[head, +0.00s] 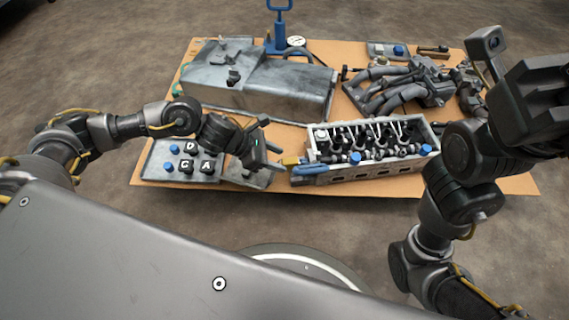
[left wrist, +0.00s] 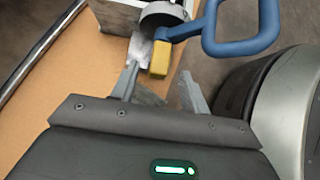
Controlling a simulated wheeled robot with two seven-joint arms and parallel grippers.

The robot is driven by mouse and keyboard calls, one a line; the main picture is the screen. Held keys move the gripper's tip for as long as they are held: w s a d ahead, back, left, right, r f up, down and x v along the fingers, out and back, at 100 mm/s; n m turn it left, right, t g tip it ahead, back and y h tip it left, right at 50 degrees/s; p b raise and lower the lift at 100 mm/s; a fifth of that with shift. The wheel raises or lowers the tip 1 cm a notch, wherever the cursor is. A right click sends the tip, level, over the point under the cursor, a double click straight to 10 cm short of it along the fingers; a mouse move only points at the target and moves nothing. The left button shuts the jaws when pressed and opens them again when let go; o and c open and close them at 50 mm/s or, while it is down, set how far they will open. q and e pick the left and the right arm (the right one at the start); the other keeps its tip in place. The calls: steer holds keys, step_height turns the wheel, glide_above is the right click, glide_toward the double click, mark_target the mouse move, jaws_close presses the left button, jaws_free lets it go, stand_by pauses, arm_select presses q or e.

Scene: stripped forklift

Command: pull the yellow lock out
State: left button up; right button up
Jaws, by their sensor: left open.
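The yellow lock (head: 289,161) is a small block at the left end of the engine head (head: 345,172), beside a blue handle (head: 312,170). In the left wrist view the yellow lock (left wrist: 160,60) hangs next to a grey round collar (left wrist: 163,17), with the blue handle (left wrist: 240,46) beyond it. My left gripper (head: 274,157) is open and just left of the lock. In the left wrist view its two fingers (left wrist: 159,76) point at the lock, which shows in the gap near the fingertips. I cannot tell whether they touch it. My right gripper (head: 545,90) is raised at the right; its jaws are unclear.
A cardboard-coloured tabletop (head: 345,52) carries a grey metal cover (head: 285,85), dark manifold pipes (head: 400,90) and a tray (head: 155,165) with lettered blocks and blue knobs. A blue pump handle (head: 281,25) stands at the back. Bare board shows around the parts.

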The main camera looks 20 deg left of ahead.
mark_target(285, 161)
arm_select(q)
steer(key=shift+b+x, duration=0.5)
steer(key=shift+x, duration=1.35)
